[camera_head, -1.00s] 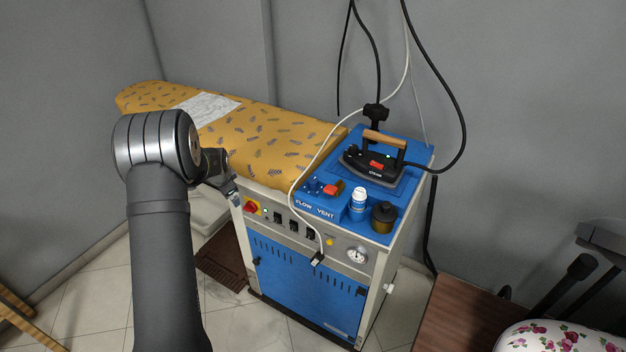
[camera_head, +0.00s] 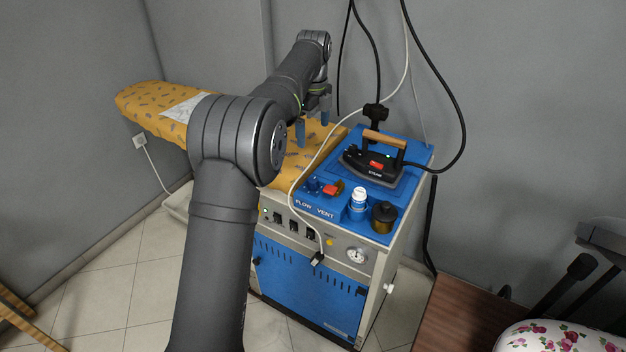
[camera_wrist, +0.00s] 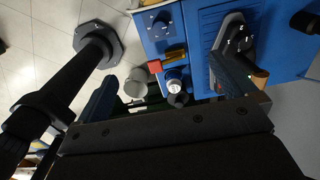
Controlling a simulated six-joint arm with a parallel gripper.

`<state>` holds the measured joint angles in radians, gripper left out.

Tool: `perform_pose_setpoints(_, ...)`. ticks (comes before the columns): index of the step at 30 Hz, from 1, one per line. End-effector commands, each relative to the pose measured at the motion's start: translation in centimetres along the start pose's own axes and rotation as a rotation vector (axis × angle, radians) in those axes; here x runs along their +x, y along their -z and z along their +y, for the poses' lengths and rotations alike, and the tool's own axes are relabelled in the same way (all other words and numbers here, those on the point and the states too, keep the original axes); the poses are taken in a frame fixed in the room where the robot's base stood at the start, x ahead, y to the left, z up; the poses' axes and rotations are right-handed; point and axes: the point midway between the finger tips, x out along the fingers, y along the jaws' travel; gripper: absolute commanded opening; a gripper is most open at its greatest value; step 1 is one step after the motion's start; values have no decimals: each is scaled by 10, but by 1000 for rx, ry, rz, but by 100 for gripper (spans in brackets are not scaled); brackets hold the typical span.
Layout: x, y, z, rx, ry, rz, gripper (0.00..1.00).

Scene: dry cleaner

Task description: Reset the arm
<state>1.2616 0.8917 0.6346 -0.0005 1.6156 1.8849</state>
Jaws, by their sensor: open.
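My arm (camera_head: 225,215) rises from the bottom of the head view, bends at a grey elbow, and reaches away toward the wall over the ironing board. My gripper (camera_head: 313,130) hangs over the right end of the yellow patterned ironing board (camera_head: 150,103). Its blue fingers stand apart with nothing visible between them.
A white cord (camera_head: 318,165) runs close by. Black cables hang at the wall. A brown table (camera_head: 470,310) stands front right.

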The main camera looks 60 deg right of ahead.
Motion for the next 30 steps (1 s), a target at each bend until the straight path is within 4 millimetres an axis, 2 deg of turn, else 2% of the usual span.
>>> perform_pose_setpoints(6, 46, 0, 1, -4, -4, 0, 100)
perform_pose_setpoints(12, 74, -1, 1, -5, -2, -1, 100)
perform_pose_setpoints(18, 83, -1, 1, -6, 1, -2, 100)
perform_pose_setpoints(30, 83, -1, 1, -6, 1, -2, 100)
